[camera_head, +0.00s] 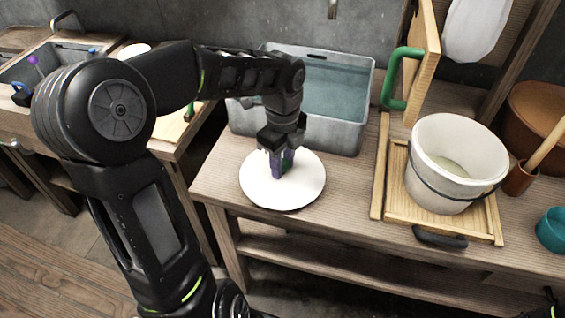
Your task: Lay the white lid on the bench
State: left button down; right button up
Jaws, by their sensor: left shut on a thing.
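The white lid (300,190) is a round flat disc in the front left part of the bench (345,192). It looks level and at or very near the bench top; I cannot tell whether it touches. My left gripper (280,168) points down over the lid's middle and is shut on its handle, which is mostly hidden between the fingers.
A grey bin of water (345,130) stands behind the lid. To the right, a white bucket (445,170) stands on a wooden frame (395,190) below an upright board with a green handle (398,80). A teal cup (552,230) is at far right. Bare bench lies between lid and frame.

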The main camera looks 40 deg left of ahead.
pick_arm(q)
jog(key=shift+f, duration=0.1)
jog(key=c, duration=1.1)
grip_release()
notch_tip(320, 180, up, 12)
jog(key=shift+r+p, duration=0.2)
jog(key=shift+p, duration=0.35)
